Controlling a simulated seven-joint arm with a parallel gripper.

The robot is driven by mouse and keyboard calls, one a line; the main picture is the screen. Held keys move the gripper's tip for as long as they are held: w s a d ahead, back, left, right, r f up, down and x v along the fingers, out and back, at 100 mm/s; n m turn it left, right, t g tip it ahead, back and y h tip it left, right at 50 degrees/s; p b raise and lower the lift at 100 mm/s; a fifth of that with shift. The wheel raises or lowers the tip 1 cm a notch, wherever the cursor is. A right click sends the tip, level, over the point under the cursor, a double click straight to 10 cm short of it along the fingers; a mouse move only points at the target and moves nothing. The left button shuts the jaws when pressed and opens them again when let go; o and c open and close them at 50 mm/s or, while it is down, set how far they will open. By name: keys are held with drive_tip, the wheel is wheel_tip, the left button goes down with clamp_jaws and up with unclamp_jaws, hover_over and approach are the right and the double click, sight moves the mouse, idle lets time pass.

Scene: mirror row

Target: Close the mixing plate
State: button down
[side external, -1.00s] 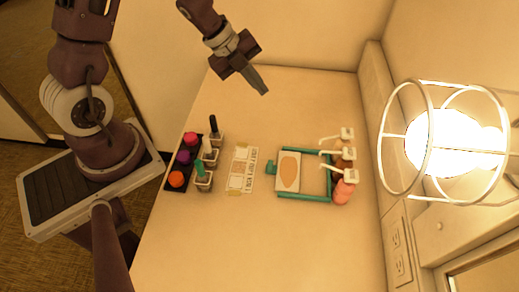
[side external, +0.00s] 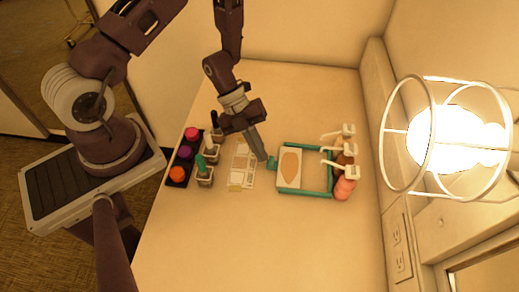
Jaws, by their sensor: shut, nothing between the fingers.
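The mixing plate (side external: 290,167) is a pale panel with a tan oval, lying in the left part of a teal frame (side external: 308,193). Bare tabletop shows inside the frame between the panel's right edge and the frame's right side. A small teal handle (side external: 272,164) sticks out from the panel's left edge. My gripper (side external: 263,157) is shut and empty, pointing down, with its tips just left of the handle. I cannot tell whether they touch it.
Several pump bottles (side external: 344,187) stand against the frame's right side. A printed card (side external: 242,165) lies left of the plate. A dark tray (side external: 181,160) with coloured pots and several brush-like bottles (side external: 204,172) stands further left. A caged lamp (side external: 450,138) glows at right. The front tabletop is clear.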

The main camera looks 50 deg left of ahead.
sight(297, 169)
drive_tip(key=w+d, duration=0.5)
drive_tip(key=shift+w+d, duration=0.25)
drive_tip(key=shift+d, duration=0.05)
drive_tip(key=shift+r, duration=0.1)
